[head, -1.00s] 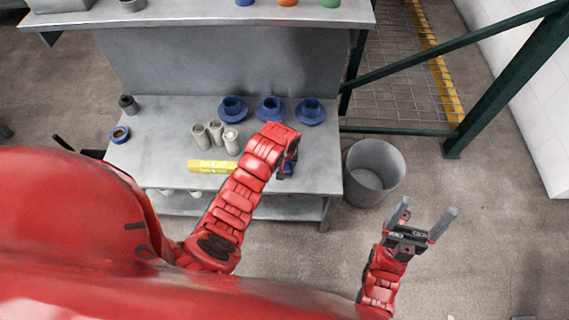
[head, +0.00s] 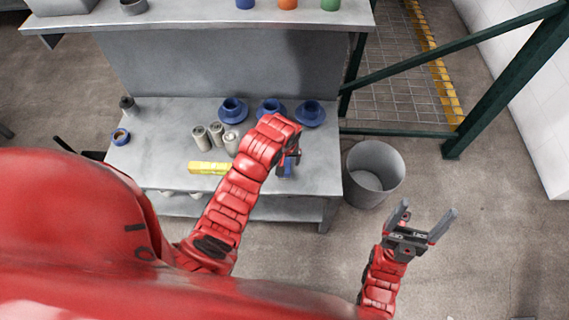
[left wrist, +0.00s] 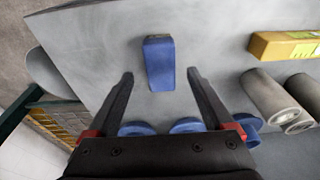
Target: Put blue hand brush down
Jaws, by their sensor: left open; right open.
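The blue hand brush (left wrist: 159,63) lies on the grey bench top, seen ahead of and between my left fingertips in the left wrist view. In the head view only a bit of the brush (head: 286,168) shows near the bench's front edge, beside my left wrist. My left gripper (left wrist: 160,76) is open, with its fingers apart and clear space around the brush; in the head view its fingers (head: 290,158) are partly hidden by the wrist. My right gripper (head: 430,209) is open and empty over the floor, right of the bench.
A yellow box (head: 208,168) and several pale cylinders (head: 201,138) stand left of my left wrist. Blue flanged parts (head: 311,112) line the back of the bench (head: 160,150). A grey bin (head: 373,172) stands at its right. A dark green rail (head: 450,52) runs behind.

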